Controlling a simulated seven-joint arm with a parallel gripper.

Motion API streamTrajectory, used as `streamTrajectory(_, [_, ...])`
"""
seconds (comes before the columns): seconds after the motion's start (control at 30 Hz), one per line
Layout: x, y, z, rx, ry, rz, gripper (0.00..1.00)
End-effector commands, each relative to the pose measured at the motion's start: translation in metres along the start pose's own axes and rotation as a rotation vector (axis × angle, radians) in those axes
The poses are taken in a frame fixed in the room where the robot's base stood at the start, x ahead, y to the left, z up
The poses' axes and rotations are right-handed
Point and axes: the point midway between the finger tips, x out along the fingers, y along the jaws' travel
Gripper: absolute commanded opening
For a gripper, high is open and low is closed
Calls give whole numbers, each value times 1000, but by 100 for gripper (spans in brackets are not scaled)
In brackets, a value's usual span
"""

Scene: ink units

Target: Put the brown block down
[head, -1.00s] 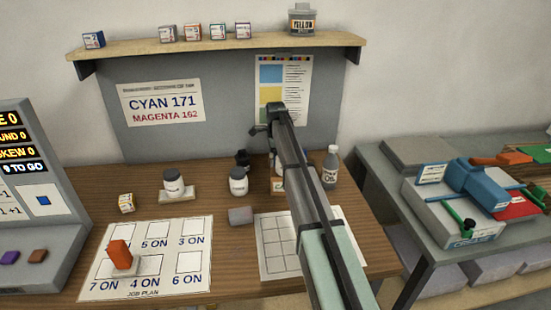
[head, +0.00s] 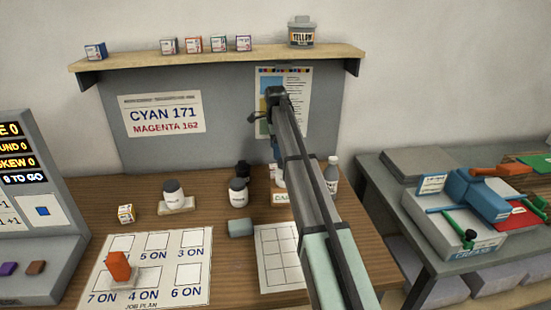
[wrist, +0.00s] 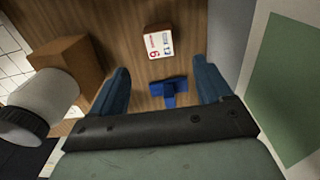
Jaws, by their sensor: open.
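My gripper (wrist: 162,68) is open in the wrist view, its two blue fingers apart with nothing between them. Beyond the fingertips, a small brown block with a numbered white label (wrist: 158,42) rests on the wood surface, touching neither finger. A blue T-shaped piece (wrist: 170,90) lies nearer, below the gap between the fingers. In the head view a brown piece (head: 36,267) sits on the grey console; I cannot tell which of these the task names. My gripper's fingers are hidden behind my arm in the head view.
A white jar (wrist: 35,105) by a wooden stand (wrist: 70,62) is close to the left finger. On the table are a job plan sheet (head: 160,240) with an orange piece (head: 118,266), a grey block (head: 240,228), jars and a gridded sheet (head: 270,245). A grey wall is behind.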

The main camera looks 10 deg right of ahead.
Motion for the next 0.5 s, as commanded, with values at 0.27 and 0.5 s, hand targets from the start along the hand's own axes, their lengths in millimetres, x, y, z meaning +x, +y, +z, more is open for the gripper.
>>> streamTrajectory(0.27, [-22, 0, 0, 0, 0, 0, 78])
streamTrajectory(0.5, [-23, 0, 0, 0, 0, 1, 78])
